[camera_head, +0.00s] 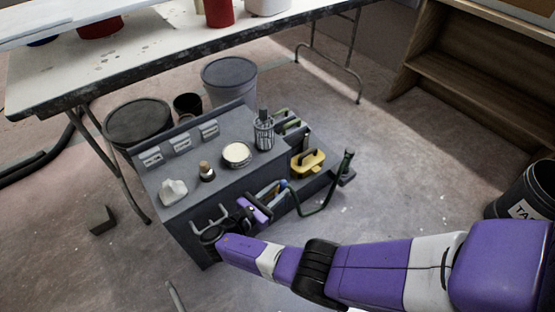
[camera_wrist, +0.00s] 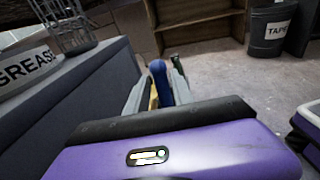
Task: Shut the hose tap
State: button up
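The hose tap shows as a small blue handle (camera_head: 284,184) at the front of the grey cabinet, beside the dark green hose (camera_head: 326,198). The tap's body is mostly hidden. My gripper (camera_head: 273,190) is low at the cabinet's front, close to the blue handle. In the wrist view the blue handle (camera_wrist: 159,80) stands upright between my two grey fingers (camera_wrist: 160,92). The fingers are apart, with a narrow gap showing beside the handle on the left. I see no clear contact with it.
Open floor (camera_head: 400,165) lies to the right, up to a dark bin (camera_head: 526,192).

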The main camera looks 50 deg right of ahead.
notch_tip(320, 180, up, 17)
jog(key=p, duration=0.9)
jog(key=shift+p, duration=0.4)
